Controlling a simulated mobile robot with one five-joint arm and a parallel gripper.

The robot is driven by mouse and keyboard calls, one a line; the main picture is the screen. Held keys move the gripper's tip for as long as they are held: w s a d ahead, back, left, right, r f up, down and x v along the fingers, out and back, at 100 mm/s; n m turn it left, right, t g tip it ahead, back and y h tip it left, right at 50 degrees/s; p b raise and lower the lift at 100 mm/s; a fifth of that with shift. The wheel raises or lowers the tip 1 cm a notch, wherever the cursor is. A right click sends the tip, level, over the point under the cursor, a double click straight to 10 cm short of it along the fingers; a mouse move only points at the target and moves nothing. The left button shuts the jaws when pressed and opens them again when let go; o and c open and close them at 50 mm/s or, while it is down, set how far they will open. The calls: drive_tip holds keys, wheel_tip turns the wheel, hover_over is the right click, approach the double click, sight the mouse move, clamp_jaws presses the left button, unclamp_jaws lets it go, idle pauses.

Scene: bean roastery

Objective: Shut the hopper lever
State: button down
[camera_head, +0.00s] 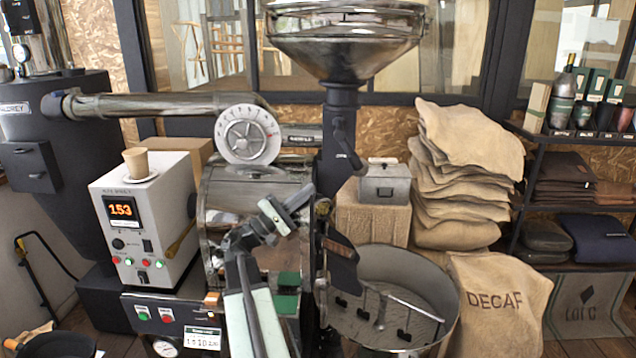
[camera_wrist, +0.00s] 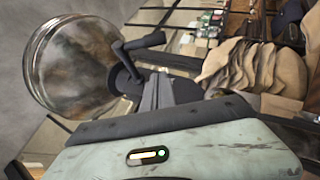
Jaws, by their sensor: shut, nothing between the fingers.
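The steel hopper (camera_head: 345,40) stands on a dark column above the roaster. Its dark hopper lever (camera_head: 347,152) sits on the column below the bowl, with its arm hanging down and slightly right. In the wrist view the hopper (camera_wrist: 75,65) is at the upper left and the lever (camera_wrist: 142,42) is beside it, just past my fingertips. My gripper (camera_head: 306,192) is over the roaster drum, below and left of the lever. The wrist view shows my gripper (camera_wrist: 157,78) with its fingers together and empty. I see no contact with the lever.
The roaster drum (camera_head: 225,190) and a dial wheel (camera_head: 248,135) lie left of the column. The round cooling tray (camera_head: 440,285) is at the lower right. A grey metal box (camera_head: 384,182) and stacked burlap sacks (camera_head: 455,180) stand behind. Open air surrounds the lever's right side.

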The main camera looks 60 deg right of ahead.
sight(348, 150)
drive_tip(key=s+d+r+p, duration=0.5)
drive_tip(key=s+d, duration=0.1)
drive_tip(key=s, duration=0.1)
drive_tip(key=shift+s+r, duration=0.3)
drive_tip(key=shift+r, duration=0.05)
drive_tip(key=shift+d, duration=0.1)
